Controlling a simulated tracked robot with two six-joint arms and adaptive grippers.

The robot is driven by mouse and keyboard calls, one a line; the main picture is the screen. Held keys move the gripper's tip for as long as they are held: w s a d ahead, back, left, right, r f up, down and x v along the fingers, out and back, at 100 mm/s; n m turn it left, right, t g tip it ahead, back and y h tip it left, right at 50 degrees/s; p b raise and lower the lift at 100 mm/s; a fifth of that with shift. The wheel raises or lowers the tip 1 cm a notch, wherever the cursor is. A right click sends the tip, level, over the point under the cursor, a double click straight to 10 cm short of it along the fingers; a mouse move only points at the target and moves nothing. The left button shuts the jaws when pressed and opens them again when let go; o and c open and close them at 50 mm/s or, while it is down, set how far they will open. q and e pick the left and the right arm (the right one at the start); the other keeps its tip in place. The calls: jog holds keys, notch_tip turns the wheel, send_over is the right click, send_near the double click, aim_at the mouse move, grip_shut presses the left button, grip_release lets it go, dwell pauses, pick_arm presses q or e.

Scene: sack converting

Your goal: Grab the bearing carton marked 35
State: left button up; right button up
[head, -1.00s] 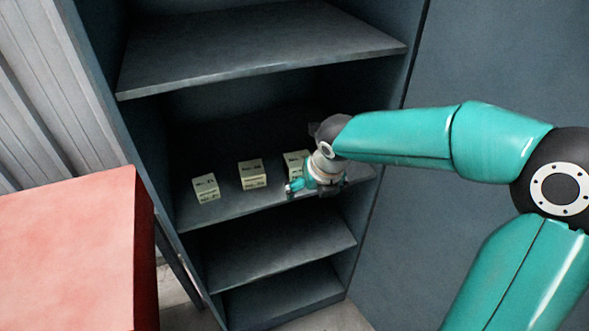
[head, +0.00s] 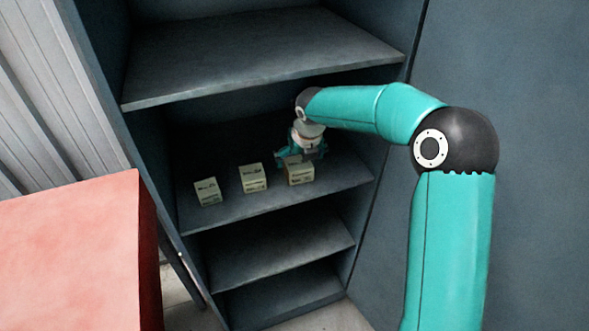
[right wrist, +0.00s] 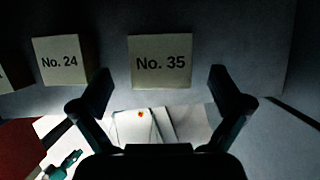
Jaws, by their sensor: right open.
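The carton marked "No. 35" (right wrist: 160,62) is a small cream box, and it shows in the right wrist view just beyond my fingertips, between them. In the head view this rightmost carton (head: 301,175) stands on the middle shelf, right under my right gripper (head: 298,158), which partly covers its top. In the right wrist view my right gripper (right wrist: 160,88) is open and empty, its two fingers apart from the carton. A carton marked "No. 24" (right wrist: 62,61) stands to its left; it also shows in the head view (head: 254,178). My left gripper is not in view.
A third carton (head: 207,191) stands at the left of the same shelf (head: 270,205). The cabinet's side walls are close. A red block-like object (head: 75,250) stands at the lower left.

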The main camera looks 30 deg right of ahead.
aim_at(298, 163)
jog(key=x, duration=0.4)
jog(key=shift+f, duration=0.35)
jog(key=shift+c, duration=0.2)
jog(key=c, duration=1.3)
jog(key=shift+c, duration=0.6)
jog(key=shift+w+r, duration=0.1)
